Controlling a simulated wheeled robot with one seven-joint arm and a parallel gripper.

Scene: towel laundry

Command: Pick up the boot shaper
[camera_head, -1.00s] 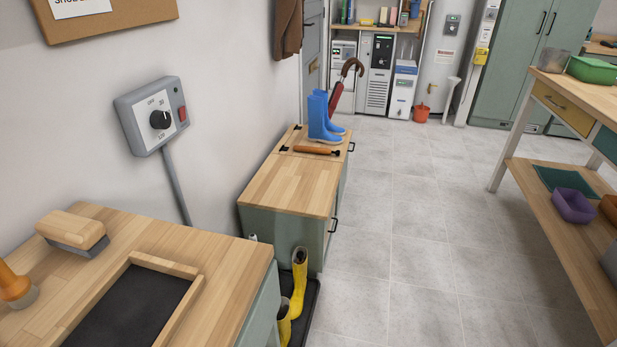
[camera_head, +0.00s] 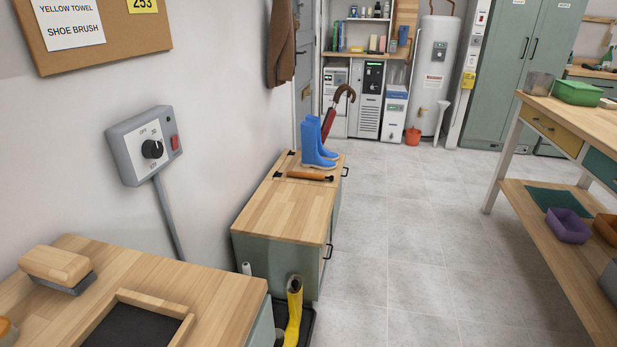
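A short orange-brown wooden piece with dark ends (camera_head: 305,175) lies across the top of the low green bench (camera_head: 283,212), just in front of a pair of blue boots (camera_head: 315,145). It may be the boot shaper, but it is too small to be sure. The blue boots stand upright at the bench's far end. A yellow boot (camera_head: 294,312) stands on a dark tray on the floor beside the bench, partly cut off by the lower edge. My gripper is not in view.
A wooden counter (camera_head: 225,295) with a brush (camera_head: 57,268) and a framed dark mat fills the lower left. A grey dial box (camera_head: 145,145) is on the left wall. A worktable (camera_head: 560,105) with a lower shelf stands at right. The grey floor between is clear.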

